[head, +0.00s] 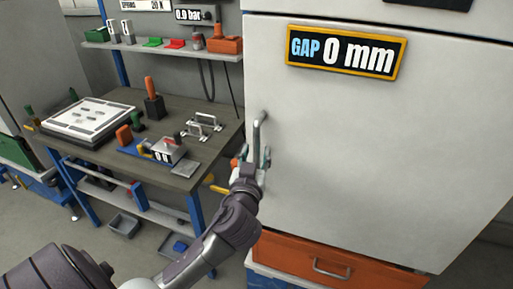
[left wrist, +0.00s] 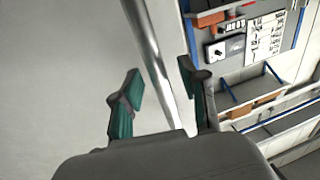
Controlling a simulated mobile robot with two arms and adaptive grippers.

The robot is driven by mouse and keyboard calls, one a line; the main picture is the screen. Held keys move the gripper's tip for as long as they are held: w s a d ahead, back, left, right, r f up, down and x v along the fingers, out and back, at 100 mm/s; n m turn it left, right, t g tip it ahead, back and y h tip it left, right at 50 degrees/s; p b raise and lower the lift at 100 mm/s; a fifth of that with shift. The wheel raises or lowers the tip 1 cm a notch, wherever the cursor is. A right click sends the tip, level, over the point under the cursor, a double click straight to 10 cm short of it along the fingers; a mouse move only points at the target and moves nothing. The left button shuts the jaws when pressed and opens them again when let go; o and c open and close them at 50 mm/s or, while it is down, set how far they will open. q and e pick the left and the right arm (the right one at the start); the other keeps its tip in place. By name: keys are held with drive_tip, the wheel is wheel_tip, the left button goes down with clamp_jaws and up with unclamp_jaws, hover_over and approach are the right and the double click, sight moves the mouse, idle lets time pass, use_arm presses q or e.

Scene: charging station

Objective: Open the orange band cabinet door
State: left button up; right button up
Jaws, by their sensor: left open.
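The cabinet's large white door (head: 390,135) fills the right of the head view and looks closed. A sign (head: 345,52) on it reads "GAP 0 mm". A grey vertical bar handle (head: 258,128) is at the door's left edge. My left gripper (head: 252,162) is at the handle's lower part. In the left wrist view, the handle bar (left wrist: 152,58) runs between the two teal fingers of the left gripper (left wrist: 160,92), which stand apart. Whether a finger touches the bar I cannot tell. My right gripper is not in view.
An orange drawer front (head: 310,262) with its own handle is below the door. A workbench (head: 190,172) with tools, a white tray (head: 88,118) and a metal block (head: 169,150) stands left of the cabinet. A shelf (head: 160,48) is above it. Grey bins are on the floor.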

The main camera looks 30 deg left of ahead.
use_arm(q)
drive_tip(key=shift+w+a, duration=0.2)
drive_tip(key=shift+w, duration=0.4)
clamp_jaws()
